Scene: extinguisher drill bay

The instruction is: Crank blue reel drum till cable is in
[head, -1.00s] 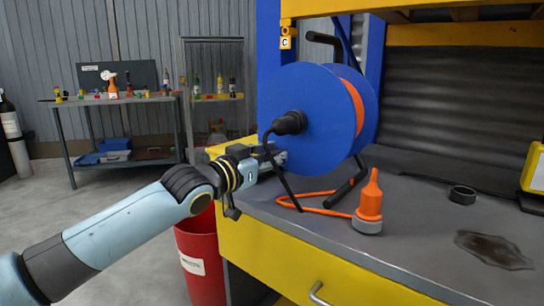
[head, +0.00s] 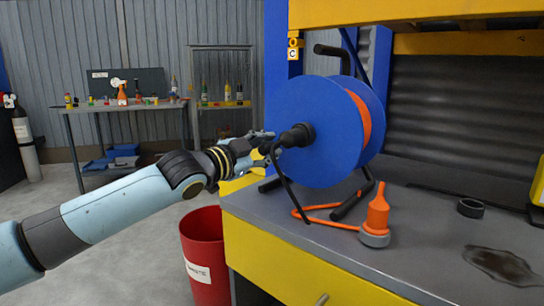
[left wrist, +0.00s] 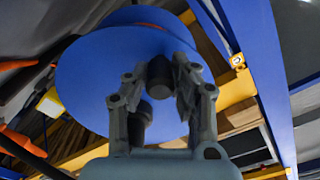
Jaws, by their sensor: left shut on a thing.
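The blue reel drum (head: 325,150) stands on its black frame on the grey bench, with orange cable (head: 361,118) wound between its discs. A black crank knob (head: 299,135) sticks out from its near face. My left gripper (head: 266,147) is at the knob's outer end, shut on the crank. In the left wrist view, dark crank parts (left wrist: 160,76) show between the fingers (left wrist: 160,98), with the blue disc (left wrist: 85,85) behind. Loose orange cable (head: 318,207) runs on the bench to an orange plug (head: 377,210) with a grey base. My right gripper is out of view.
A black ring (head: 471,208) and a dark stain (head: 500,264) lie on the bench (head: 420,240) to the right. A red bin (head: 206,255) stands by the bench's left end. A blue upright and yellow shelf (head: 400,12) frame the drum.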

